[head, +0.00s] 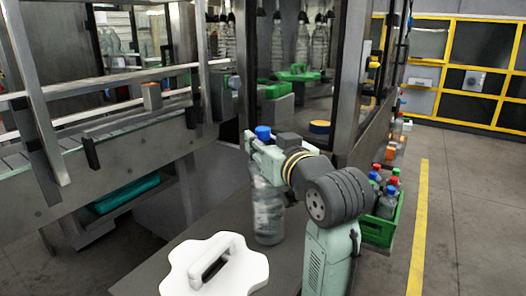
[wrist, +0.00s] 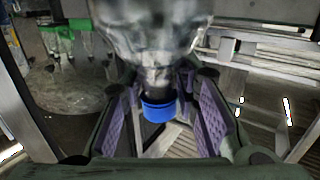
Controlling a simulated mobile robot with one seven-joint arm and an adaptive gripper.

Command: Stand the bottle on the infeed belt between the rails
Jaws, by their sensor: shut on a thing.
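A clear bottle (head: 268,212) with a blue cap (head: 263,132) is upright in my gripper (head: 262,150), over the grey table in the head view. In the wrist view, the purple-padded fingers of my gripper (wrist: 172,105) are on either side of the bottle's neck, near the blue cap (wrist: 158,111). The bottle body (wrist: 150,35) fills the top of that view. I cannot tell whether its base touches the table. The infeed belt (head: 90,140) with its metal rails (head: 110,82) is at the left, apart from the bottle.
A white handled plate (head: 214,268) lies on the grey table (head: 160,262). A green crate (head: 378,230) of bottles with red and blue caps stands at the right. The machine's upright frame post (head: 350,80) rises behind my gripper. A teal bin (head: 125,193) sits under the belt.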

